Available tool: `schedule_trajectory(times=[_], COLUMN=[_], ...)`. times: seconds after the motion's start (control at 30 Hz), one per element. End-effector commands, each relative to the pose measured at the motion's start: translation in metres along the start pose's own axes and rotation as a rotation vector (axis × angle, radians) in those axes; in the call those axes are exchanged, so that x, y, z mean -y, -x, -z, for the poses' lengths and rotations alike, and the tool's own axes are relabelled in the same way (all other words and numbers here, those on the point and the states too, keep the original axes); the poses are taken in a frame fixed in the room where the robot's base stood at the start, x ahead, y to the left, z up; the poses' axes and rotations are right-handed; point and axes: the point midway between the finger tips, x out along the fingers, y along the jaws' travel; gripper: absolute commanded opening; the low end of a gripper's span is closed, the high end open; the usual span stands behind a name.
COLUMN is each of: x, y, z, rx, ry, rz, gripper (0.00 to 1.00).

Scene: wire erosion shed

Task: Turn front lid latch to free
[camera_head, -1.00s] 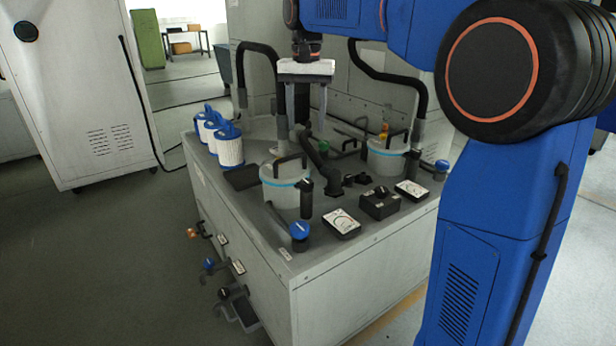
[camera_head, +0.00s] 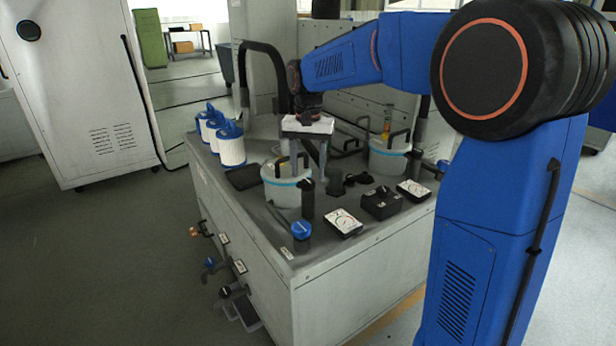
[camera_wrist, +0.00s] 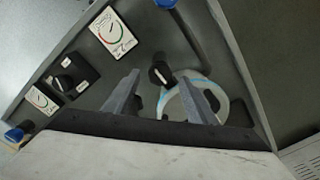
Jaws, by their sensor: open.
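The front canister (camera_head: 281,192) is a pale pot with a blue band and a black handle on its lid. Beside it, on its right, stands a black post-like knob (camera_head: 307,200), which I take for the front lid latch. In the wrist view this knob (camera_wrist: 160,73) shows a white mark on top, next to the canister's rim (camera_wrist: 218,88). My gripper (camera_head: 308,165) is open and empty, pointing down above the knob. In the wrist view its fingers (camera_wrist: 160,78) stand on either side of the knob; contact cannot be told.
Two dial gauges (camera_head: 342,222) (camera_head: 413,189) and a black switch box (camera_head: 380,204) lie to the right. A blue knob (camera_head: 300,230) is at the front corner. A second canister (camera_head: 386,163) stands behind right, white-blue filters (camera_head: 231,150) at left. A black hose (camera_head: 280,75) arches behind.

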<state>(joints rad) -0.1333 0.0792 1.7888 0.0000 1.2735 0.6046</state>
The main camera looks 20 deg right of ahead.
Motion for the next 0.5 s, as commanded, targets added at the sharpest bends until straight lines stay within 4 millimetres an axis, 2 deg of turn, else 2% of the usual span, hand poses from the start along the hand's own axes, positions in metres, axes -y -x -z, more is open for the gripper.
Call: schedule_trajectory(times=[0.2,0.5], x=[0.0,0.0], y=[-0.022,-0.027], z=[0.0,0.0], rx=[0.001,0.0], ry=[0.0,0.0], rz=[-0.001,0.0], gripper=[0.51,0.51])
